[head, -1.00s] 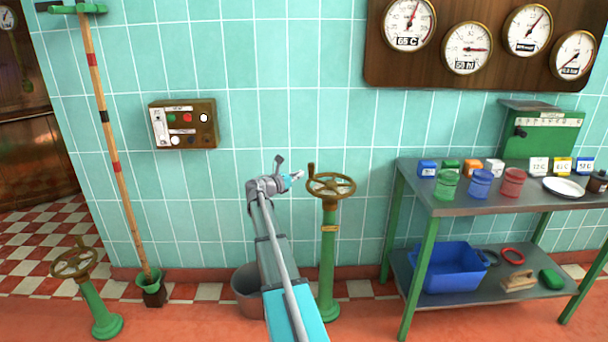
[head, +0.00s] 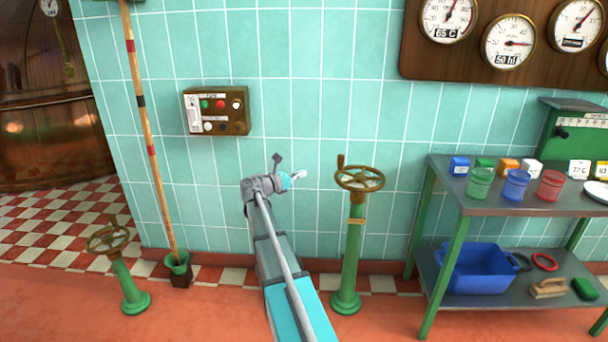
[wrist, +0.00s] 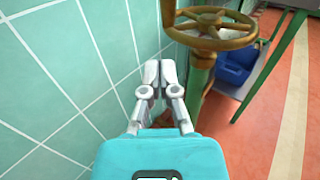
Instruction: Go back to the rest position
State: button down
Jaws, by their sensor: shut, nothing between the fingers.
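My gripper (head: 299,175) is at the end of my arm, in front of the tiled wall. It is to the left of the brass handwheel (head: 360,179) on its green post and does not appear to touch it. In the wrist view my gripper (wrist: 160,72) has its fingers together with nothing held. There the handwheel (wrist: 208,27) is just beyond and to the right of the fingertips.
A control box (head: 216,111) hangs on the wall. A second green valve (head: 122,268) and a striped pole (head: 147,130) stand at left. A metal table (head: 520,206) with small pots and a blue bin (head: 478,268) is at right. Red floor lies in front.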

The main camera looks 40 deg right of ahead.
dwell(0.5)
jog(key=s+a+f+m+t+y, duration=0.1)
jog(key=s+a+f+m+y, duration=0.2)
jog(key=a+f, duration=0.35)
jog(key=s+a+f+m+y, duration=0.2)
jog(key=a+f+m+y, duration=0.15)
jog(key=a, duration=0.55)
jog(key=s+a+f+m+t+y, duration=0.1)
jog(key=s+a+f+m+y, duration=0.25)
jog(key=a, duration=0.35)
jog(key=s+a+f+m+y, duration=0.2)
jog(key=s+a+m+y, duration=0.25)
jog(key=a, duration=0.75)
jog(key=s+a+f+m+y, duration=0.2)
jog(key=s+a+m+y, duration=0.3)
jog(key=a, duration=0.6)
notch_tip(320, 180, up, 36)
jog(key=s+n+h+p, duration=0.1)
jog(key=n+p, duration=0.1)
jog(key=p, duration=3.4)
jog(key=shift+f+p, duration=0.25)
jog(key=shift+p, duration=0.1)
jog(key=shift+a+n+h, duration=0.1)
jog(key=shift+n+h, duration=0.15)
